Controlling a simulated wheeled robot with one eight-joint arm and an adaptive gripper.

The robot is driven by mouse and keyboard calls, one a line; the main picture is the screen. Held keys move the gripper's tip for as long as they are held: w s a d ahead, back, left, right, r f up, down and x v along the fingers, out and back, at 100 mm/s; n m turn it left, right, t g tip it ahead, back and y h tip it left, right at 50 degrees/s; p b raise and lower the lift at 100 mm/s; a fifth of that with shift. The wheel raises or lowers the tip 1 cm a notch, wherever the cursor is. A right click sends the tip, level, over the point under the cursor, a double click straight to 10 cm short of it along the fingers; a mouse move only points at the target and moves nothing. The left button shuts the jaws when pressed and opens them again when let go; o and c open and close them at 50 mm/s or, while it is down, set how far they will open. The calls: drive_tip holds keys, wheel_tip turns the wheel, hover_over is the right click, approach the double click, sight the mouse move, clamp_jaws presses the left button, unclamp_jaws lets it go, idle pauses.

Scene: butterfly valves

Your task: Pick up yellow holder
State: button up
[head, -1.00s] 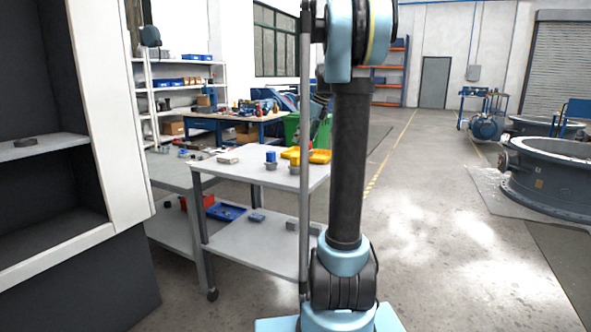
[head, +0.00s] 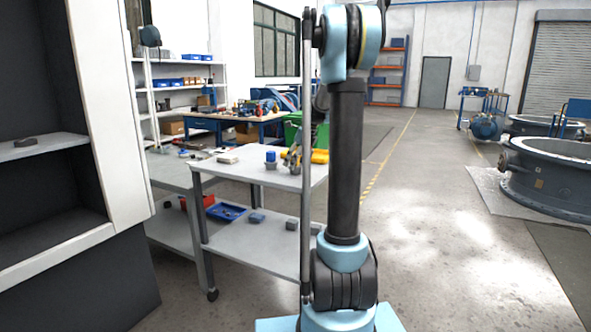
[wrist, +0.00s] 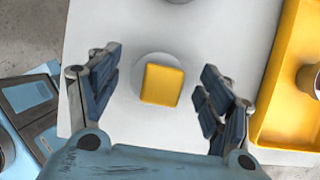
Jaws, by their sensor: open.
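The yellow holder (wrist: 162,84) has a square yellow top on a round pale grey base, seen from above on the white table in the wrist view. My gripper (wrist: 160,72) is open above it, one finger on each side, with gaps between the fingers and the yellow top. In the head view my gripper (head: 293,160) is down at the table's right part, and the yellow holder is hidden or too small to make out behind it.
A yellow tray (wrist: 284,70) with a round grey part (wrist: 314,80) lies right of the holder. A blue-topped holder (head: 271,157) stands left of my gripper on the table (head: 240,172).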

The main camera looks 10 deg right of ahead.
drive_tip(key=shift+f, duration=0.1)
clamp_jaws()
idle(0.4)
